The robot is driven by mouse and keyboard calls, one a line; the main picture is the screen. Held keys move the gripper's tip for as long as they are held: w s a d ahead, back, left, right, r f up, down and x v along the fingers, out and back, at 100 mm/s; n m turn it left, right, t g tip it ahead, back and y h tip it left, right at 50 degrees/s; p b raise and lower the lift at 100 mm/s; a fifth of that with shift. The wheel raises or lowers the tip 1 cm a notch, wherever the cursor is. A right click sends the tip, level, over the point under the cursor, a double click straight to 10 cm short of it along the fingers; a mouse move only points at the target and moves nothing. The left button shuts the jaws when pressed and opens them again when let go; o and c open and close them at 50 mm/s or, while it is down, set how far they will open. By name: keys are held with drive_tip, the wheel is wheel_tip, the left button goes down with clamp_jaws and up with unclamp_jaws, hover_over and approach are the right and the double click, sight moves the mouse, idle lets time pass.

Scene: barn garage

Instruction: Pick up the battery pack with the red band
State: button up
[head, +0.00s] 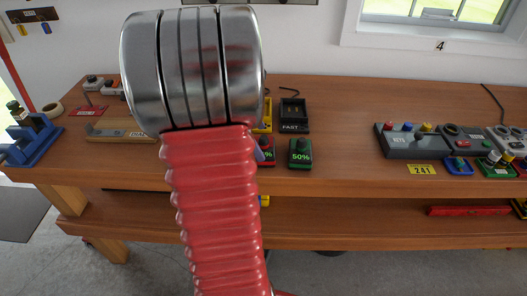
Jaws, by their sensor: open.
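Two small dark battery packs stand on the wooden workbench (340,150), just right of my arm. The one with red marking (267,158) shows a "%" sign and is mostly hidden behind my arm. The other has a green band (300,158) marked "50%" and is in full view. My red ribbed arm and its metal joint fill the middle of the head view. My gripper is hidden behind them, so I cannot see its fingers or its distance from the packs.
Behind the packs are a black "FAST" charger (293,115) and a partly hidden yellow one (267,116). A grey panel with coloured knobs (408,142) is at right, near a yellow "241" label (421,170). A blue holder (35,140) is at far left. Bench between packs and panel is clear.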

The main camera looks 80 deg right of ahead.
sight(264, 147)
drive_tip(key=shift+x, duration=2.6)
drive_tip(key=shift+c, duration=0.3)
drive_tip(key=shift+d, duration=0.1)
drive_tip(key=c, duration=1.4)
